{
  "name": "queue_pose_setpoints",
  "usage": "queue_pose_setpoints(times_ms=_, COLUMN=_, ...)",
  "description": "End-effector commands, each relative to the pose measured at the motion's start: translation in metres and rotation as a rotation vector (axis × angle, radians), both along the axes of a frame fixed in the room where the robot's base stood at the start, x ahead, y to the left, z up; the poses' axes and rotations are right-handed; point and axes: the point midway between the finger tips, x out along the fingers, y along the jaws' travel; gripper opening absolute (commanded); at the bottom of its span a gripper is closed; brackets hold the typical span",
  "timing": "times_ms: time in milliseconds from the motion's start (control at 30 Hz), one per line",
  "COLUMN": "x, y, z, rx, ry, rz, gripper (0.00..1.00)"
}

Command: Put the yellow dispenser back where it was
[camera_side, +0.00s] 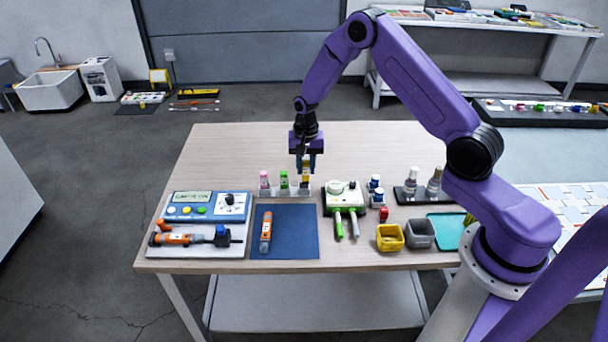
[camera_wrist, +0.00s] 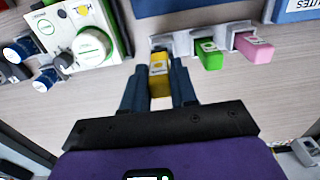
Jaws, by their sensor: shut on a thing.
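The yellow dispenser (camera_side: 306,168) is upright between the fingers of my gripper (camera_side: 306,166). My gripper (camera_wrist: 160,92) is shut on it, and the yellow dispenser (camera_wrist: 159,68) shows between the two fingers in the wrist view. It is at the yellow-side end of a pale rack (camera_wrist: 183,42), in line with a green dispenser (camera_wrist: 208,57) and a pink dispenser (camera_wrist: 254,48). The rack (camera_side: 277,193) also shows in the side view. I cannot tell whether the dispenser's base rests in the rack or is just above it.
A white-green device (camera_side: 344,190) stands right of the rack. A blue mat (camera_side: 290,238) with an orange tool (camera_side: 266,231) lies in front. A display panel (camera_side: 205,206) is at left. The table (camera_side: 225,150) behind the rack is clear.

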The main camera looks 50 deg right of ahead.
Motion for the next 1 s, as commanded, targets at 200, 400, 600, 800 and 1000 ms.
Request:
queue_pose_setpoints(times_ms=200, x=0.009, y=-0.001, z=-0.011, rx=0.0, ry=0.001, rz=0.0, gripper=0.08)
queue_pose_setpoints(times_ms=400, x=0.008, y=-0.001, z=-0.037, rx=0.0, ry=0.001, rz=0.0, gripper=0.08)
queue_pose_setpoints(times_ms=600, x=0.009, y=-0.001, z=-0.04, rx=0.0, ry=-0.001, rz=0.0, gripper=0.08)
queue_pose_setpoints(times_ms=800, x=0.008, y=-0.001, z=-0.042, rx=0.0, ry=0.0, rz=0.0, gripper=0.08)
queue_pose_setpoints(times_ms=1000, x=0.008, y=-0.001, z=-0.043, rx=0.0, ry=0.0, rz=0.0, gripper=0.53)
